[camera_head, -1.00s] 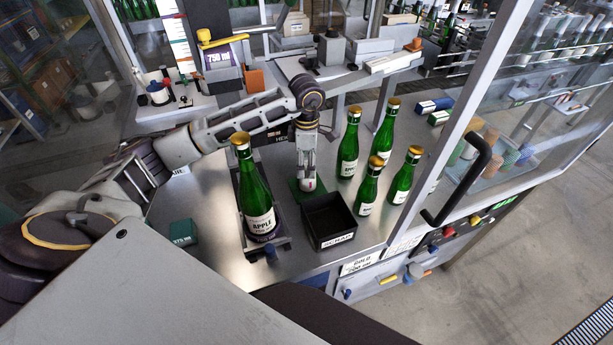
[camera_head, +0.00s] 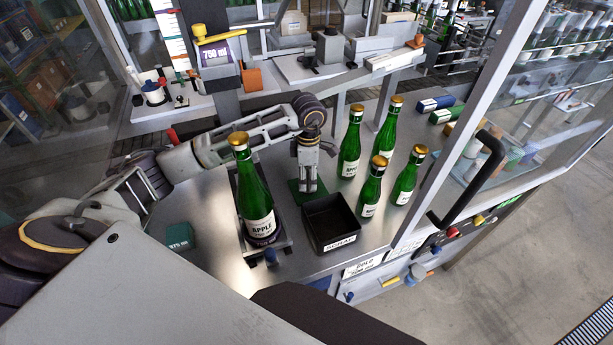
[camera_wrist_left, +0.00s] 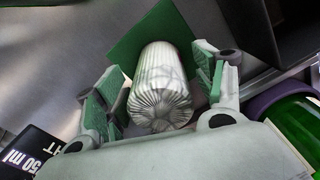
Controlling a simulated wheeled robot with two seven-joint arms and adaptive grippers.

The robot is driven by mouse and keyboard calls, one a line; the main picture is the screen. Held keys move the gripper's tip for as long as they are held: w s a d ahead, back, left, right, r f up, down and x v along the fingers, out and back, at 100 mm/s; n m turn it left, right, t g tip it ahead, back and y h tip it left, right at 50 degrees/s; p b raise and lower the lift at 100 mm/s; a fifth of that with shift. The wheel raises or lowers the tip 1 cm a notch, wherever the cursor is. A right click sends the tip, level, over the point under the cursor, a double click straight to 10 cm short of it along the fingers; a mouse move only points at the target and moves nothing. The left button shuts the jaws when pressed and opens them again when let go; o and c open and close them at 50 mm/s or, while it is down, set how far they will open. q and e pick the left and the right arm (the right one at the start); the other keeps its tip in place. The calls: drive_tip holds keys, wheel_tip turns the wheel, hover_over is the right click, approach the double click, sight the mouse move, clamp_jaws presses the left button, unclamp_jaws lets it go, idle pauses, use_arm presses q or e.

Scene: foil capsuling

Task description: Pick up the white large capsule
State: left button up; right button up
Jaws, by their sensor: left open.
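The white large capsule (camera_wrist_left: 160,85), a silvery-white pleated cylinder, is between my left gripper's fingers in the left wrist view. It is at a green pad (camera_wrist_left: 128,45). My left gripper (camera_wrist_left: 158,88) is open, with its green-padded fingers on either side of the capsule and a visible gap at each side. In the head view my left gripper (camera_head: 308,188) points down over the green pad (camera_head: 296,197), behind the black scrap bin. The capsule cannot be made out there. My right gripper is not in view.
The black scrap bin (camera_head: 331,243) stands just in front of the gripper. A green bottle labelled apple (camera_head: 254,195) stands in a holder to the left. Several gold-topped bottles (camera_head: 349,145) stand to the right. A glass guard with a black handle (camera_head: 470,185) closes the right side.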

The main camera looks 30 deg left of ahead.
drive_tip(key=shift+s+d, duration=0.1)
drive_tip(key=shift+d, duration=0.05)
use_arm(q)
drive_tip(key=c, duration=0.7)
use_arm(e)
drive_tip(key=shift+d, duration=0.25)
use_arm(q)
drive_tip(key=shift+r, duration=0.15)
drive_tip(key=shift+c, duration=0.2)
wheel_tip(320, 180, up, 10)
drive_tip(key=b, duration=0.2)
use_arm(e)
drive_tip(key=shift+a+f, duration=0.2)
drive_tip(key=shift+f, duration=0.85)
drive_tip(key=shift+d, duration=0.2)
